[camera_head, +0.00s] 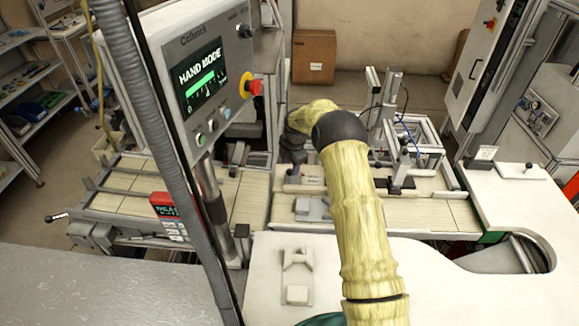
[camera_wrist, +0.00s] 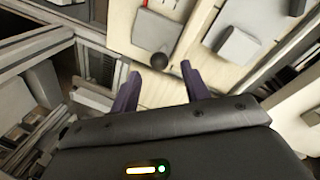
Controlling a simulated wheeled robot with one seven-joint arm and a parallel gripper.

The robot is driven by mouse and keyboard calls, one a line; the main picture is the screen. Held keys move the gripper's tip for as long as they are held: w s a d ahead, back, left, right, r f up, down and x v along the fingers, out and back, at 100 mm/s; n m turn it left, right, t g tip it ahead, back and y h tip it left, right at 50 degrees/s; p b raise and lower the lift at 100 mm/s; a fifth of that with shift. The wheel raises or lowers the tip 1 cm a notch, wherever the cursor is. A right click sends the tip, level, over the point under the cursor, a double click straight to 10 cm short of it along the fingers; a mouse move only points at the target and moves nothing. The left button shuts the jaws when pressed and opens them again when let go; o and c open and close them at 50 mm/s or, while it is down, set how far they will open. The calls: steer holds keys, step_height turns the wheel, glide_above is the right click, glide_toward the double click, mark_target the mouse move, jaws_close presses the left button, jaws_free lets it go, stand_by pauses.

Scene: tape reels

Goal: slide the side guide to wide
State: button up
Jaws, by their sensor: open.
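In the wrist view a dark round knob (camera_wrist: 159,60) stands on a pale cream strip, with a small red mark beyond it. I take it for the side guide's knob, but the guide's full length is not clear. My gripper (camera_wrist: 160,70) is open. Its two dark purple fingers point at the knob, one tip on either side in the picture. I cannot tell whether they touch it or are still above it. In the head view my gripper (camera_head: 293,155) hangs over the conveyor deck, small and partly hidden by my arm, and the knob cannot be made out there.
A control panel (camera_head: 205,75) reading "HAND MODE" with a red stop button (camera_head: 254,87) stands left of my arm. A metal frame (camera_head: 395,110) rises behind the deck on the right.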

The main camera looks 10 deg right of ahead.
mark_target(289, 171)
steer(key=shift+w+a+f+p, duration=0.1)
steer(key=shift+w+f+p, duration=0.1)
steer(key=shift+f, duration=0.65)
steer(key=shift+w+a+f+p, duration=0.1)
steer(key=shift+w+f+p, duration=0.05)
steer(key=shift+f, duration=0.65)
jaws_close()
steer(key=shift+s+f, duration=0.2)
steer(key=shift+s+a+b, duration=0.15)
steer(key=shift+s+b, duration=0.5)
steer(key=shift+s, duration=0.35)
steer(key=shift+s+a+r, duration=0.1)
steer(key=shift+s+r, duration=0.1)
steer(key=shift+s, duration=0.05)
steer(key=shift+w, duration=0.1)
jaws_free()
